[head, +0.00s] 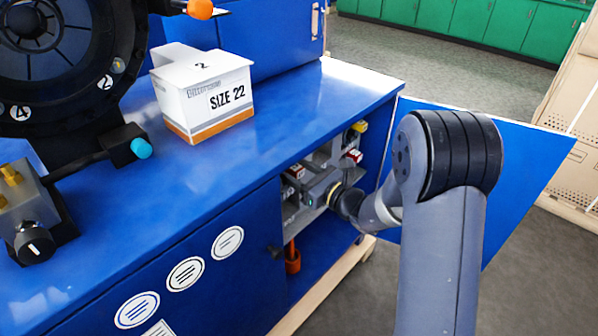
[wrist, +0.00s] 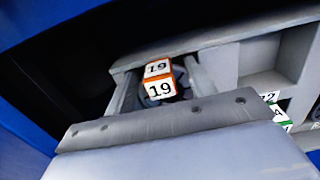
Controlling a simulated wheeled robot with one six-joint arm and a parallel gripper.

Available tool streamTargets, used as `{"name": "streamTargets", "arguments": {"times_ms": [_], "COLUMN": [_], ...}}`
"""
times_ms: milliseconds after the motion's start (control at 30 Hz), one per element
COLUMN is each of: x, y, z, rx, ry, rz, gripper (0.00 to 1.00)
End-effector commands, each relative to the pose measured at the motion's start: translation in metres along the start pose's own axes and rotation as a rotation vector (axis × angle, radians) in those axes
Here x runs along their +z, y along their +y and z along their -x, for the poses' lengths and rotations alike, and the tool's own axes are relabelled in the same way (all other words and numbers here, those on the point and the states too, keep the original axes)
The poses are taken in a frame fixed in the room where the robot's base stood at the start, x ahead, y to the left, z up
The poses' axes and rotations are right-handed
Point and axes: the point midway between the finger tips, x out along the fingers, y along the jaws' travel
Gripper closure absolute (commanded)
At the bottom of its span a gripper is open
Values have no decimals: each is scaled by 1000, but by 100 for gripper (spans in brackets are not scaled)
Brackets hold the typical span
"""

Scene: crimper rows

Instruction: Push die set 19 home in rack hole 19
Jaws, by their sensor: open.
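Die set 19 (wrist: 160,88) shows in the wrist view as a small block with white faces marked 19 and orange edges. It sits at the grey rack (wrist: 225,30), in front of a dark opening; how deep it sits cannot be told. My gripper (head: 312,188) reaches into the open cabinet in the head view. In the wrist view its two fingers stand apart, one on each side of the block, with visible gaps. The hole's own label is not visible. In the head view my gripper and wrist hide much of the rack.
Other labelled die sets (wrist: 274,108) with green edges lie to the right in the wrist view. The blue cabinet door (head: 415,125) stands open behind my arm. A SIZE 22 box (head: 205,98) is on the blue bench top (head: 300,100). An orange item (head: 292,260) is below the rack.

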Motion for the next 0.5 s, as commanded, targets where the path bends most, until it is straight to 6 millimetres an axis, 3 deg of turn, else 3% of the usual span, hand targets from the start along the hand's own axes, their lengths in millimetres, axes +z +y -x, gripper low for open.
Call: {"name": "streamTargets", "arguments": {"times_ms": [267, 500], "x": [-4, -1], "y": [0, -1], "z": [12, 59], "rx": [-2, -5], "ry": [9, 6], "rz": [-4, -3], "gripper": [47, 47]}}
